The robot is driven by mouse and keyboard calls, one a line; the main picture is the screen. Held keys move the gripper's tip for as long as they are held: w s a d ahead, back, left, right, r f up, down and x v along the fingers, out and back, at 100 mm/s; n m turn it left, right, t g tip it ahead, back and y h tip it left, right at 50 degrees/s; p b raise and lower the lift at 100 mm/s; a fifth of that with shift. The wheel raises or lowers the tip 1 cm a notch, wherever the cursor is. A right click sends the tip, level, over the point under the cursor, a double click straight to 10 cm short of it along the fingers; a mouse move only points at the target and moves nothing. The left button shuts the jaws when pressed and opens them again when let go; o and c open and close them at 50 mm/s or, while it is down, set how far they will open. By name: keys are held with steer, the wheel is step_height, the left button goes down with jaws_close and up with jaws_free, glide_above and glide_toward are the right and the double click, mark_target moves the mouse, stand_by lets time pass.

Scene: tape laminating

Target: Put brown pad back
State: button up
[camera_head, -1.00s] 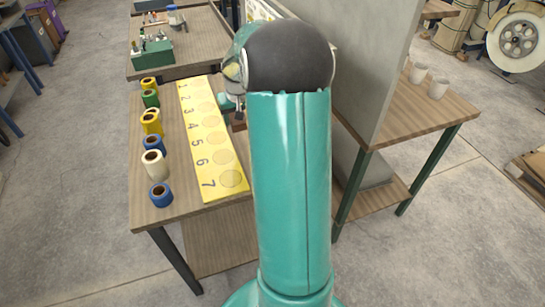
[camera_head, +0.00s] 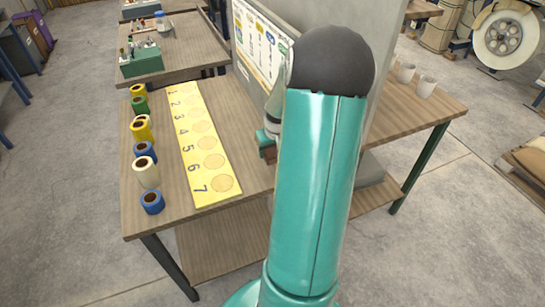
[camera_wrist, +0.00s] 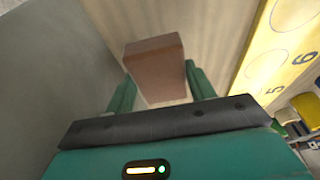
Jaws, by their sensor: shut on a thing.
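The brown pad (camera_wrist: 153,66) is a small reddish-brown block between the two green fingers of my gripper (camera_wrist: 160,84) in the wrist view. The fingers are shut on it, one on each side. In the head view, the pad (camera_head: 269,154) shows as a small brown patch just under my gripper (camera_head: 265,139), by the right side of the table, right of the yellow strip. My arm hides part of that area. I cannot tell whether the pad touches the tabletop.
A yellow strip (camera_head: 196,125) with numbered circles lies on the wooden table (camera_head: 172,218). Several tape rolls (camera_head: 146,171) stand left of it. A grey upright panel with a poster (camera_head: 258,42) stands to the right. A green caddy (camera_head: 141,61) is at the back.

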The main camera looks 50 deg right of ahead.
steer(key=shift+s+f, duration=0.15)
steer(key=shift+f, duration=1.75)
steer(key=shift+f, duration=0.1)
steer(key=o, duration=1)
steer(key=shift+c, duration=0.2)
steer(key=v, duration=1.2)
steer(key=w+a+r+n, duration=0.2)
steer(key=a+r, duration=0.4)
steer(key=a, duration=0.5)
steer(key=w+a+r+n, duration=0.1)
steer(key=w+a+r, duration=0.3)
steer(key=a, duration=0.7)
steer(key=s+a+r+n+t, duration=0.1)
steer(key=s+a+r, duration=0.2)
steer(key=s+a, duration=0.2)
steer(key=s+a+r+n+t+y, duration=0.1)
steer(key=s+a, duration=0.4)
steer(key=a, duration=0.7)
steer(key=shift+a+r+n+t+y, duration=0.35)
steer(key=shift+r+n, duration=0.25)
steer(key=shift+r, duration=0.3)
